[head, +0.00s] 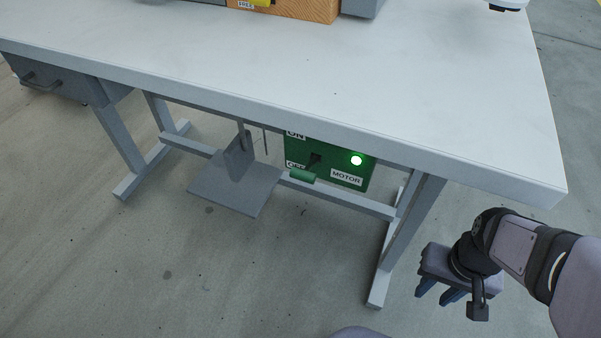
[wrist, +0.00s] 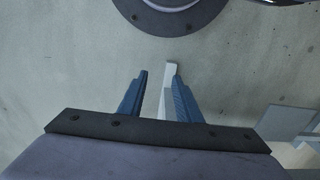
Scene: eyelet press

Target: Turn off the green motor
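The green motor box (head: 358,178) hangs under the table's front edge, right of centre in the head view. It has ON, OFF and MOTOR labels, and its round lamp (head: 356,160) glows green-white. A dark lever with a green handle (head: 302,176) sticks out by the OFF label. The ON label is partly hidden by the tabletop. My gripper (head: 438,296) is low at the right, apart from the box and beyond the table's right leg in the picture. In the wrist view its two blue fingers (wrist: 160,96) stand apart with nothing held between them.
The white tabletop (head: 300,70) overhangs the box. A grey pedal plate (head: 235,190) hangs left of it, and a crossbar (head: 350,200) runs below. The right table leg (head: 405,235) stands between the box and my gripper. Open floor lies in front.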

